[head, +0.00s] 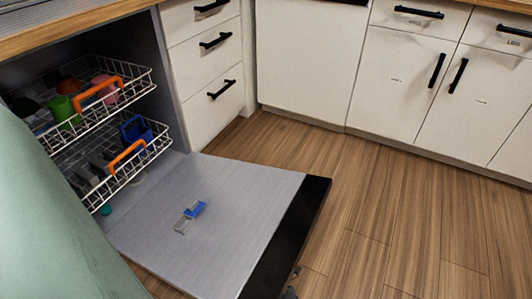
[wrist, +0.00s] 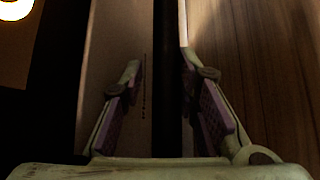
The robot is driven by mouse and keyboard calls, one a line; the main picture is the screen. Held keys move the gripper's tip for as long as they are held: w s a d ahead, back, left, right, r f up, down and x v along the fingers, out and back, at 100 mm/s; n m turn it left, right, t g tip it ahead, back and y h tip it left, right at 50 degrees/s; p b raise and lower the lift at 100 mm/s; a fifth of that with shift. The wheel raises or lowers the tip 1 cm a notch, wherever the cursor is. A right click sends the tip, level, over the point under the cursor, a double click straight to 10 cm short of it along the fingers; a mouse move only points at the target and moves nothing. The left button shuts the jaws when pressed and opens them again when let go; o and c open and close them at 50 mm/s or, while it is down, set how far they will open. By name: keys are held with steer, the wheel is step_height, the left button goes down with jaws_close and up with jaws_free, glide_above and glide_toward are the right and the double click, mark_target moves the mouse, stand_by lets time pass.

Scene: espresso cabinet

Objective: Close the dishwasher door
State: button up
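The dishwasher door (head: 225,205) hangs open, folded down nearly flat above the floor. Its inner face is grey, with a blue and grey dispenser on it, and a black band (head: 290,235) runs along its outer edge. The dishwasher's upper rack (head: 128,92) and lower rack (head: 125,175) hold cups and plates and have orange handles. In the wrist view my gripper (wrist: 160,62) is open, its two fingers apart with nothing held between them. A dark strip and a dim brown panel lie beyond the fingers; I cannot tell whether they touch. The gripper is not clearly visible in the head view.
White drawers (head: 215,75) stand right of the dishwasher, and white cabinets (head: 400,85) with black handles line the back. The wooden floor (head: 400,215) right of the door is clear. A wooden countertop (head: 75,22) runs above the dishwasher.

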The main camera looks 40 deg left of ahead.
steer(key=shift+r, duration=0.1)
jaws_close()
stand_by(0.4)
